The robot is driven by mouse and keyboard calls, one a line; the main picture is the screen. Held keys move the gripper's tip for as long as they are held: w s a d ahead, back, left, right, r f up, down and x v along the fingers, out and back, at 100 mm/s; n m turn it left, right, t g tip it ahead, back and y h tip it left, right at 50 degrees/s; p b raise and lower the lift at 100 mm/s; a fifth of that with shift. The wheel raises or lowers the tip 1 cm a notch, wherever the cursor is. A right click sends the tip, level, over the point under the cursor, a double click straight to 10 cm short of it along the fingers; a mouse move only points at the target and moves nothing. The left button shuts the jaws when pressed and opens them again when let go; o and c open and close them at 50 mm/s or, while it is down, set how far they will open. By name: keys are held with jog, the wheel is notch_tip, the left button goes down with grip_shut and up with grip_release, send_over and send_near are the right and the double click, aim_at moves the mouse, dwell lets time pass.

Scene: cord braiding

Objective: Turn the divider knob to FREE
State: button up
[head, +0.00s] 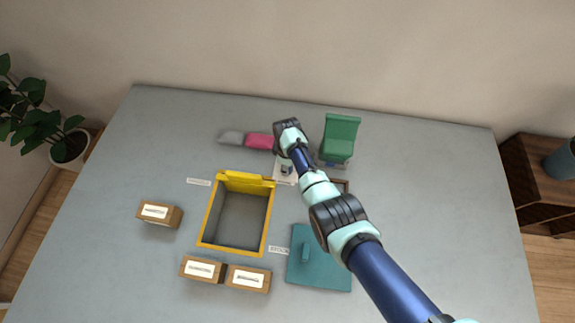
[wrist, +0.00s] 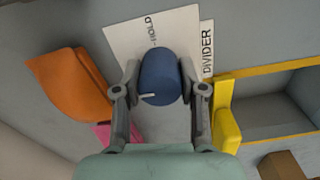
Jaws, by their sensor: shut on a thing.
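The divider knob (wrist: 160,72) is dark blue and round, with a short pale pointer mark near its lower-left edge in the wrist view. It sits on a white plate (wrist: 120,38) printed HOLD, beside a label reading DIVIDER (wrist: 207,48). My gripper (wrist: 160,80) is shut on the knob, one finger on each side. No FREE marking shows; part of the plate is hidden by the knob and fingers. In the head view the white plate (head: 280,180) lies under my gripper, and the arm covers much of that spot.
A yellow-rimmed open box (head: 205,222) stands left of the plate. A green open-lidded box (head: 338,140) is close on the right. A pink piece (head: 261,141) lies behind. A teal panel (head: 318,272) and labelled wooden blocks (head: 160,213) are in front. The table's right side is clear.

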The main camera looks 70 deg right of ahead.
dwell(0.4)
jog(key=o, duration=1.1)
jog(key=shift+o, duration=0.2)
notch_tip(320, 180, up, 12)
